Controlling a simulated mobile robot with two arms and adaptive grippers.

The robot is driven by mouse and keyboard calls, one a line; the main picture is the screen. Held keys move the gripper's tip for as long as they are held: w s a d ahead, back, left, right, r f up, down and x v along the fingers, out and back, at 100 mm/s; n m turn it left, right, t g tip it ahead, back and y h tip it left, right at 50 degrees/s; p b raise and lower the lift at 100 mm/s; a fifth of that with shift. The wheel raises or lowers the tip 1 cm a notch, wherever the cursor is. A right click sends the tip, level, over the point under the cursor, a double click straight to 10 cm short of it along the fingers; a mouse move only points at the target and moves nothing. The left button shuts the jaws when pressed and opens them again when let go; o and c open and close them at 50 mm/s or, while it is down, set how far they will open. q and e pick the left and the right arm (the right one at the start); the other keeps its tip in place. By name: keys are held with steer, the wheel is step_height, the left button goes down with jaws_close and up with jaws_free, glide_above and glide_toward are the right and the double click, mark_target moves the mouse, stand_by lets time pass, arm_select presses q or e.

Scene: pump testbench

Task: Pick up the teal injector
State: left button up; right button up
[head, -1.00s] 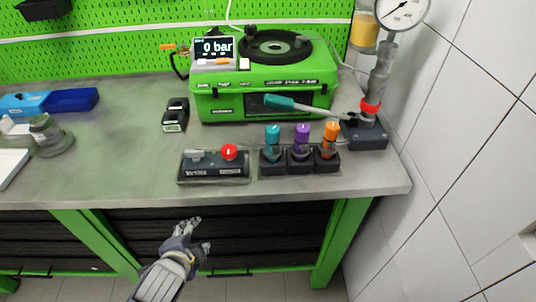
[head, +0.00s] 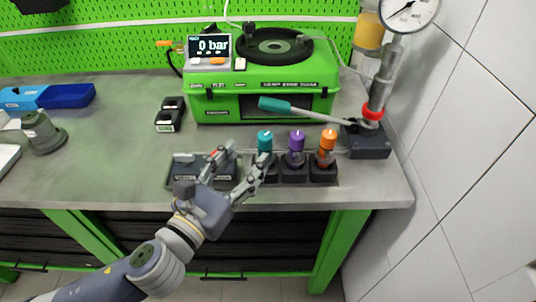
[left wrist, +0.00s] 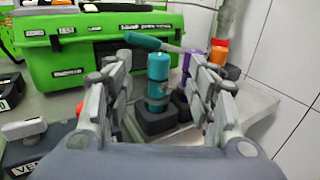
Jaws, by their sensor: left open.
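The teal injector (head: 265,141) stands upright in the leftmost black holder block, near the front right of the bench. It also shows in the left wrist view (left wrist: 157,80), between my fingers and beyond them. My left gripper (head: 248,160) is open and empty, just to the left and in front of the teal injector. In the left wrist view the two fingers (left wrist: 160,98) frame the injector on both sides. The injector's lower part sits in its dark holder (left wrist: 158,120). My right gripper is not in view.
A purple injector (head: 297,142) and an orange injector (head: 328,142) stand in holders to the right. The pump's teal-handled lever (head: 290,107) reaches over behind them. A green machine (head: 262,95) stands at the back. A dark control box (head: 195,172) lies under my gripper.

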mark_target(261, 142)
arm_select(q)
steer(key=x, duration=0.3)
steer(key=p+x, duration=0.1)
steer(key=x, duration=0.2)
steer(key=f+x, duration=0.1)
steer(key=x, duration=0.2)
steer(key=shift+w, duration=0.2)
steer(key=shift+r, duration=0.1)
jaws_close()
